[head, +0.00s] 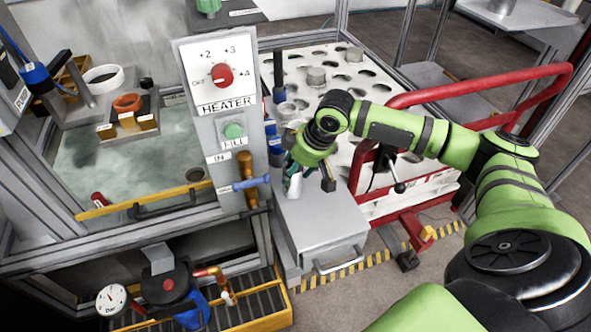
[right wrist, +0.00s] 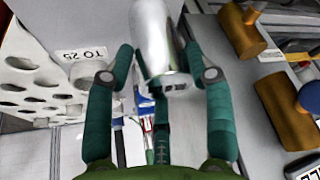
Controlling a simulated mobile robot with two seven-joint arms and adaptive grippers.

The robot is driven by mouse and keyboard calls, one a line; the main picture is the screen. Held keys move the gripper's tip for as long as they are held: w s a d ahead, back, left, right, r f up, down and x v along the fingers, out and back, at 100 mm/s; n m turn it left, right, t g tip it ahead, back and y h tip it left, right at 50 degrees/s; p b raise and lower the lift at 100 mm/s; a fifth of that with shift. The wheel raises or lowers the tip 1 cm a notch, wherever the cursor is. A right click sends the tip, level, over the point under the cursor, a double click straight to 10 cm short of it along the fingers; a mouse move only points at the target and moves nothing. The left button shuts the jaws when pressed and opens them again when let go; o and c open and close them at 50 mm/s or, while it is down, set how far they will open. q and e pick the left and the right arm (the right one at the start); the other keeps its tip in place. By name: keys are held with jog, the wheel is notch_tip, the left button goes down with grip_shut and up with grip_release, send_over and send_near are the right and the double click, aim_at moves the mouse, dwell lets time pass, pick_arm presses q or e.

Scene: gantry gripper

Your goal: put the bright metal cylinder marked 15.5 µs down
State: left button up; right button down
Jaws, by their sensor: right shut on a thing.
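The bright metal cylinder (right wrist: 158,38) is between the teal fingers of my right gripper (right wrist: 158,68) in the right wrist view. The fingers are shut on its sides, near its lower end in that picture. No 15.5 µs mark is legible on it. In the head view my right gripper (head: 293,168) reaches down over the grey metal cabinet (head: 325,240), just right of the heater panel. A small part of the cylinder (head: 295,186) shows below the fingers there; whether it touches the cabinet top is unclear. My left gripper is in neither view.
The heater panel (head: 222,75) with brass and blue fittings stands close left of my right gripper. A white rack with holes (head: 325,65) holds several grey cylinders behind. A red rail (head: 480,90) runs at the right. The cabinet's front top is clear.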

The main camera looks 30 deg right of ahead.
jog(key=shift+w+f, duration=0.1)
jog(key=shift+f, duration=0.15)
jog(key=shift+c, duration=2.2)
grip_release()
jog(key=shift+f, duration=0.1)
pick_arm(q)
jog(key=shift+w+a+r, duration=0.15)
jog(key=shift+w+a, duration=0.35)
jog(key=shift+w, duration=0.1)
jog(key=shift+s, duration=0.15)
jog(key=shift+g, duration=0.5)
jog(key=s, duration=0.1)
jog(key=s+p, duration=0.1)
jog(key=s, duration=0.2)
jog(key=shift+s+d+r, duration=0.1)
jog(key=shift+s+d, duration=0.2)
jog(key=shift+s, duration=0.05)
pick_arm(e)
jog(key=v, duration=1.2)
